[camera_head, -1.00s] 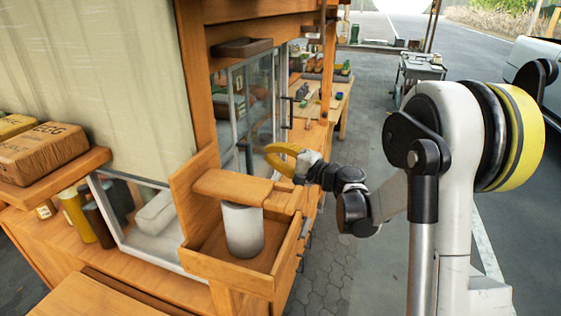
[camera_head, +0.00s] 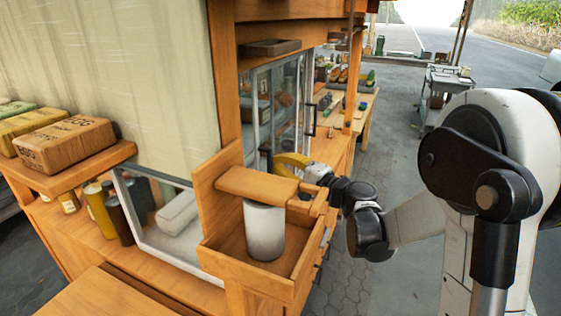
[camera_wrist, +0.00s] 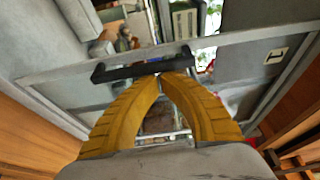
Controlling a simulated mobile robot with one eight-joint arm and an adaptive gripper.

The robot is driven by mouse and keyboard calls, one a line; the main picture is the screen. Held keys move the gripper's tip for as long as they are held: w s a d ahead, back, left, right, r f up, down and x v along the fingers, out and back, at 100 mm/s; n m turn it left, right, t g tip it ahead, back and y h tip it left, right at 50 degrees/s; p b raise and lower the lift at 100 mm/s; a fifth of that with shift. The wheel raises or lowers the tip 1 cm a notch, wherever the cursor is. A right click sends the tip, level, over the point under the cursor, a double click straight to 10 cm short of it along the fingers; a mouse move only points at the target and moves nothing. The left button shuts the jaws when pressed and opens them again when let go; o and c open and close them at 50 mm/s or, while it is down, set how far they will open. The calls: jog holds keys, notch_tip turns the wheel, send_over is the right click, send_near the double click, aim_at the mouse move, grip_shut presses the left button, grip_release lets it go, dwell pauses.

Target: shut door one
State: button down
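Glass doors (camera_head: 285,105) in grey metal frames close the front of the wooden cart, and one carries a dark upright handle (camera_head: 312,121). My gripper (camera_head: 283,164) has yellow fingers and is beside the glass front, behind the wooden box. In the wrist view my gripper (camera_wrist: 163,76) has its fingertips together, with nothing seen between them. A black bar handle (camera_wrist: 140,67) on a grey frame (camera_wrist: 235,37) lies just beyond the tips. Whether they touch it is unclear.
A wooden box (camera_head: 245,272) holding a white cylinder (camera_head: 264,230) sticks out in front of my gripper. Wrapped bricks (camera_head: 65,143) lie on a shelf at left. A grey cart (camera_head: 447,85) stands far back.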

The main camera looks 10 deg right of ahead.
jog(key=s+a, duration=0.7)
jog(key=s, duration=0.3)
jog(key=shift+s+a, duration=0.3)
jog(key=shift+w, duration=0.1)
